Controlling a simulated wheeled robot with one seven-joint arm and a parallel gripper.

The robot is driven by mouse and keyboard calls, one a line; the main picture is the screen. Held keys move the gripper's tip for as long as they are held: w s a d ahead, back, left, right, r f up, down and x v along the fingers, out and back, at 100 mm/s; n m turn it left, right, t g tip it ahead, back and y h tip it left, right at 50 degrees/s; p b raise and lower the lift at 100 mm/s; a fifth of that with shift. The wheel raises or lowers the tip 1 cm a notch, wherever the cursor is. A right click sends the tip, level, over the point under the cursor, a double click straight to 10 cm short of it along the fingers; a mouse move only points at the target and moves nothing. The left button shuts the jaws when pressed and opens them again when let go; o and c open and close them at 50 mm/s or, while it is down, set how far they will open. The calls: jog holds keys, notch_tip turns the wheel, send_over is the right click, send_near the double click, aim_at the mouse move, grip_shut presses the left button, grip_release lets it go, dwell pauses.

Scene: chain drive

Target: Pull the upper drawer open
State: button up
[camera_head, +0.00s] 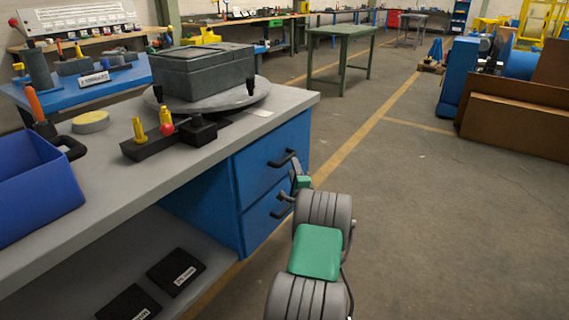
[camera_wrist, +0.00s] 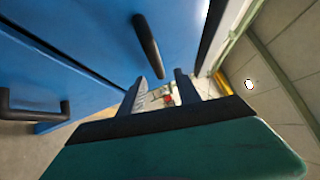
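The upper drawer (camera_head: 258,156) is the top blue front at the bench's right end, and it looks flush with the bench in the head view. Its black bar handle (camera_head: 285,159) also shows large in the wrist view (camera_wrist: 148,45). My gripper (camera_head: 301,180) is just outside the drawer fronts, at a height between the two handles in the head view. In the wrist view, my gripper (camera_wrist: 163,88) has its two dark fingers apart with a gap between them. The handle is close to the fingertips; I cannot tell whether they touch. Nothing is held.
The lower drawer (camera_head: 258,212) has a similar handle (camera_wrist: 35,108) close to my arm. On the grey bench top (camera_head: 110,170) are a dark grey box (camera_head: 203,72) on a round plate, a black block with yellow pegs, and a blue bin (camera_head: 35,185). Open floor lies to the right.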

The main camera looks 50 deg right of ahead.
aim_at(287, 160)
jog(key=w, duration=0.1)
jog(key=w+d, duration=0.1)
jog(key=w, duration=0.1)
jog(key=w+d+b, duration=0.1)
jog(key=shift+w+d+r, duration=0.1)
jog(key=shift+w+r, duration=0.1)
jog(key=shift+w, duration=0.15)
jog(key=shift+w+d+r, duration=0.15)
jog(key=shift+w+d, duration=0.15)
grip_shut()
dwell(0.8)
